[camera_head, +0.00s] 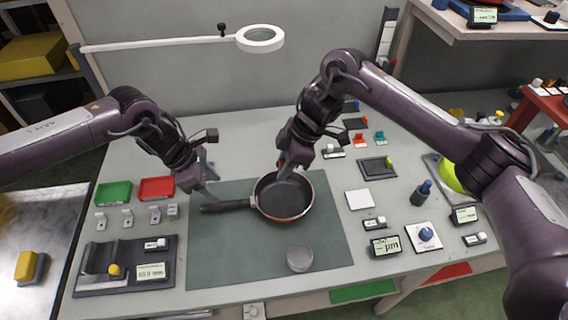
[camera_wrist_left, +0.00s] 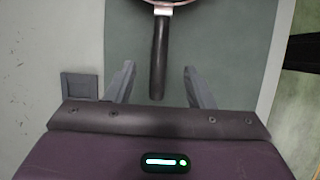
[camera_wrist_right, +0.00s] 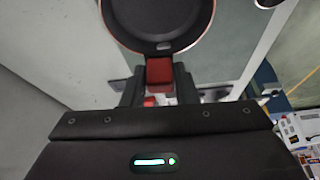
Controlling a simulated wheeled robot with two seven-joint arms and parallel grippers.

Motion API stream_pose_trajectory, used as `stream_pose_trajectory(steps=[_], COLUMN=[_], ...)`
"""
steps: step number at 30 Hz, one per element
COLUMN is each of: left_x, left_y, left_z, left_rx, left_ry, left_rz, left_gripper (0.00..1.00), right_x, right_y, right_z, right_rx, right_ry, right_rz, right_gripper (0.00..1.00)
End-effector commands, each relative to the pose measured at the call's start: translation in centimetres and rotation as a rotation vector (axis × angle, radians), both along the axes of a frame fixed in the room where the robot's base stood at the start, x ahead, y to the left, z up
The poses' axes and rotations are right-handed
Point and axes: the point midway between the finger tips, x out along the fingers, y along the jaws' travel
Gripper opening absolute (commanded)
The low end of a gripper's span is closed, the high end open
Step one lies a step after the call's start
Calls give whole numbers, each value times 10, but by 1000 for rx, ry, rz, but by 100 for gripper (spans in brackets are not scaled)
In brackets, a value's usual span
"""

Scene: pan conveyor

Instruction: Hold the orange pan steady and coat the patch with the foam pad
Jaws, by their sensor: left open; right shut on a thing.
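The orange pan (camera_head: 284,198) has a dark inside and an orange-red outer rim. It lies on the green-grey mat (camera_head: 320,245), its black handle (camera_head: 226,206) pointing left. My left gripper (camera_head: 208,184) is open near the handle's end. In the left wrist view the handle (camera_wrist_left: 159,60) runs between the spread fingers (camera_wrist_left: 158,87) without visible contact. My right gripper (camera_head: 287,164) is at the pan's far rim, shut on a red block (camera_wrist_right: 159,76). A small pale spot shows inside the pan near the block. I cannot tell whether the block is the foam pad or touches the pan.
A clear round dish (camera_head: 300,259) stands on the mat in front of the pan. Green (camera_head: 114,193) and red (camera_head: 157,189) trays lie at left, with a black fixture (camera_head: 125,265) below. Gauges and small parts fill the right side. A ring lamp (camera_head: 260,39) hangs above.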

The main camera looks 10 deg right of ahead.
Motion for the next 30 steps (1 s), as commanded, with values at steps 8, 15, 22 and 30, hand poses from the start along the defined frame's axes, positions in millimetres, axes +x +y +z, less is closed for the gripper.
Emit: stream_pose_trajectory(steps=[8, 15, 22, 30], left_x=[-1, -1, -1, 0], left_y=[-17, -29, -35, -36], left_z=[-41, -69, -83, -85], left_rx=[-1, -1, -2, -2], left_ry=[3, 3, 2, 1], left_rz=[-1, -1, -1, 0], left_gripper=[48, 48, 48, 48], right_x=[0, 0, 0, 0], right_y=[0, 0, 0, 0], right_z=[0, 0, 0, 0], right_rx=[0, 0, 0, 0], right_ry=[0, 0, 0, 0], right_rz=[0, 0, 0, 0], right_gripper=[8, 8, 8, 8])
